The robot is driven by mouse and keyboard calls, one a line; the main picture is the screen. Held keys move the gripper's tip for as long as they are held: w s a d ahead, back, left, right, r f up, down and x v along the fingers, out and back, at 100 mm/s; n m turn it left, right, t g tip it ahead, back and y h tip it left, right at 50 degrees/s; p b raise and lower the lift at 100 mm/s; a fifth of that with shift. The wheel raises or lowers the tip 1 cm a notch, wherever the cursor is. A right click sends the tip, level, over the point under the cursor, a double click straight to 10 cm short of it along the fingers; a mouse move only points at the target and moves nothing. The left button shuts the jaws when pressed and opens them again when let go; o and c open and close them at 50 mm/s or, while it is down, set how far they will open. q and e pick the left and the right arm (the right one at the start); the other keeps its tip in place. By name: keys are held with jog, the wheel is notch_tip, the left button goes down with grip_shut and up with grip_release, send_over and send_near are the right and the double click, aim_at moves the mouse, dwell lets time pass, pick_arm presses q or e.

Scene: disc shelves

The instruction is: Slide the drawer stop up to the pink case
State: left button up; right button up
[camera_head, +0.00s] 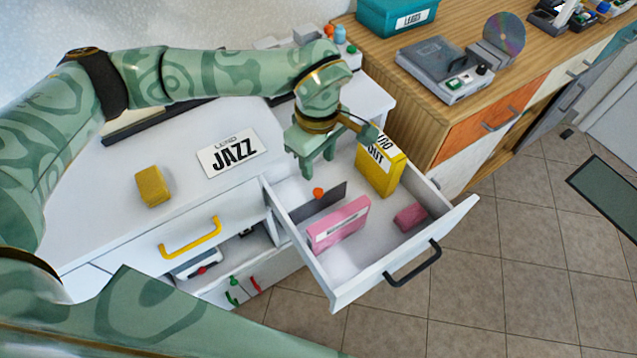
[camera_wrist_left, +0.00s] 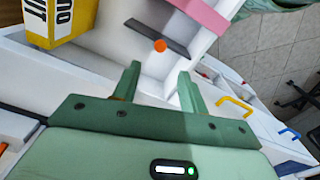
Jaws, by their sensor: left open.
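The drawer stop is a dark grey plate (camera_head: 322,203) with an orange knob (camera_head: 318,192). It stands in the open white drawer (camera_head: 347,287), just behind the pink case (camera_head: 340,224), with a narrow gap between them. In the left wrist view the stop (camera_wrist_left: 168,45) and its orange knob (camera_wrist_left: 160,46) lie beyond the fingertips, and the pink case (camera_wrist_left: 205,14) is past it. My left gripper (camera_head: 318,168) is open and empty, above the back of the drawer, short of the knob. My right gripper is not in view.
A yellow "OUT" box (camera_head: 381,172) stands in the drawer beside my left gripper, with a small pink block (camera_head: 410,217) nearer the front. A JAZZ sign (camera_head: 232,153) and a yellow block (camera_head: 152,187) lie on the white top. A wooden cabinet (camera_head: 415,125) stands at right.

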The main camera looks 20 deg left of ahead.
aim_at(318, 191)
pick_arm(q)
notch_tip(318, 191, down, 9)
jog(key=b, duration=0.2)
jog(key=shift+f+b, duration=0.2)
jog(key=shift+b, duration=0.15)
